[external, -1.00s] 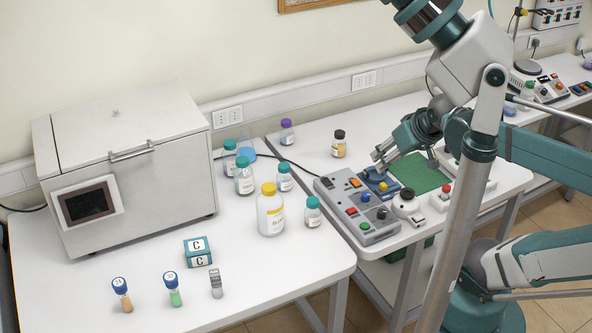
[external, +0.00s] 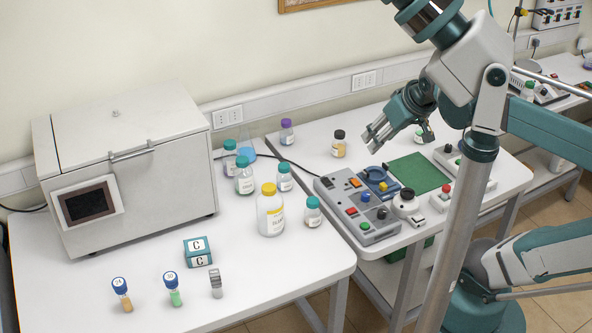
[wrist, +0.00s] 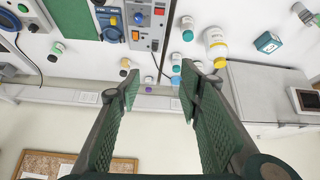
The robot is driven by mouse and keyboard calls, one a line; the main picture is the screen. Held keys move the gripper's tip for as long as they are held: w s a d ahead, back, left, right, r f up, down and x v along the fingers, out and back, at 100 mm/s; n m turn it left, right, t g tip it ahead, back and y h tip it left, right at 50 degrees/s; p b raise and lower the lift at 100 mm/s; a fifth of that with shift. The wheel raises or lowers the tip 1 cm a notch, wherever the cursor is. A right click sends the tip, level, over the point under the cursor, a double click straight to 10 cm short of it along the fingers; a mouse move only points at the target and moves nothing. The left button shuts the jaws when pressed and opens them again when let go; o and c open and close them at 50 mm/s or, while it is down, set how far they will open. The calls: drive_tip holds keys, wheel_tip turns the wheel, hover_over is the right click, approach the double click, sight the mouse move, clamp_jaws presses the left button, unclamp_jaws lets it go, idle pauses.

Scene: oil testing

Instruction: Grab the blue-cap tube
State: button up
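Two small tubes with blue caps stand upright at the front of the left table in the external view. One holds amber liquid (external: 126,303), and the other, to its right, holds green liquid (external: 176,298). I do not make out either one in the wrist view. My gripper (external: 370,139) is high above the right table, far to the right of and behind the tubes. In the wrist view my gripper (wrist: 159,80) is open, with nothing between its fingers.
A teal "C" box (external: 198,252) and a small grey piece (external: 216,284) are near the tubes. A yellow-cap bottle (external: 270,215) and several teal-cap bottles stand behind. A large white machine (external: 130,175) fills the left table's back. A control box (external: 357,208) sits right.

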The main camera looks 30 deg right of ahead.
drive_tip(key=w+a+r+n+g+y, duration=0.1)
drive_tip(key=w+a+r+n, duration=0.2)
drive_tip(key=a, duration=0.4)
drive_tip(key=w+a+r+n+g, duration=0.1)
drive_tip(key=w+a+n, duration=0.1)
drive_tip(key=w+a, duration=0.4)
drive_tip(key=n+g+h+p, duration=0.1)
drive_tip(key=n+g, duration=0.4)
drive_tip(key=n, duration=0.7)
hover_over(170, 276)
wheel_tip(170, 276, down, 5)
wheel_tip(170, 276, down, 26)
drive_tip(key=shift+r, duration=0.2)
drive_tip(key=shift+f, duration=0.35)
drive_tip(key=shift+f, duration=1.3)
drive_tip(key=shift+f, duration=0.1)
